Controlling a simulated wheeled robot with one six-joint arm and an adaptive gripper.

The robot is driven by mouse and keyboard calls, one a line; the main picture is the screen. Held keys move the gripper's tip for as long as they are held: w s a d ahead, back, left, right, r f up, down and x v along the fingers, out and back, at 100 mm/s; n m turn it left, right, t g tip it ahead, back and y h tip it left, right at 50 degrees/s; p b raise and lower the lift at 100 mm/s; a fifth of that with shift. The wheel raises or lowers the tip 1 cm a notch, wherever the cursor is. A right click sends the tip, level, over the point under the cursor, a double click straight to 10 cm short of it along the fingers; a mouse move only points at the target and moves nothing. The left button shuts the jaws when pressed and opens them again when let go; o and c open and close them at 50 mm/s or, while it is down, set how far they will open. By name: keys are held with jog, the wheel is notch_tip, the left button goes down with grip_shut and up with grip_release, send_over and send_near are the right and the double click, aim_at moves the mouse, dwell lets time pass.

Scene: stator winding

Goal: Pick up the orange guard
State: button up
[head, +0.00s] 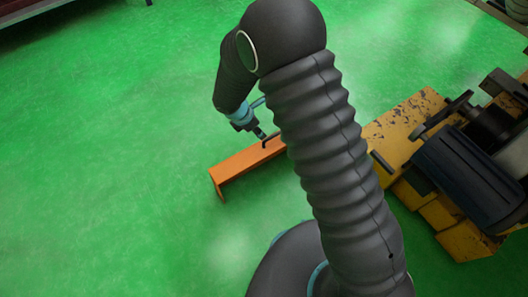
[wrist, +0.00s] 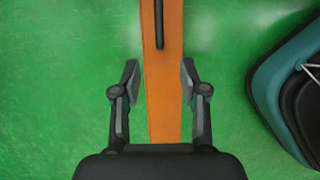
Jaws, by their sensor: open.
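The orange guard (head: 236,167) lies on the green floor in the head view, a long bar with a bent-down end at its left. My arm hides its right part. In the wrist view the orange guard (wrist: 165,105) runs up and down the middle, with a dark rod-like handle (wrist: 159,25) along its upper part. My gripper (wrist: 160,75) is open, with one finger on each side of the guard and green floor showing between finger and guard on the left. The fingers look apart from it. In the head view my gripper (head: 262,137) is just above the guard, partly hidden by my arm.
A worn yellow machine (head: 400,125) with a dark motor-like cylinder (head: 465,175) stands at the right of the head view, close to my arm. The green floor (head: 100,150) on the left is clear. Part of my own base shows at the right of the wrist view.

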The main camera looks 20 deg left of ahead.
aim_at(266, 139)
jog(key=b+x, duration=0.1)
jog(key=x, duration=0.9)
jog(key=shift+w+d+f, duration=0.1)
jog(key=shift+w+f, duration=0.05)
jog(key=shift+f, duration=0.2)
jog(key=shift+r, duration=0.1)
grip_shut()
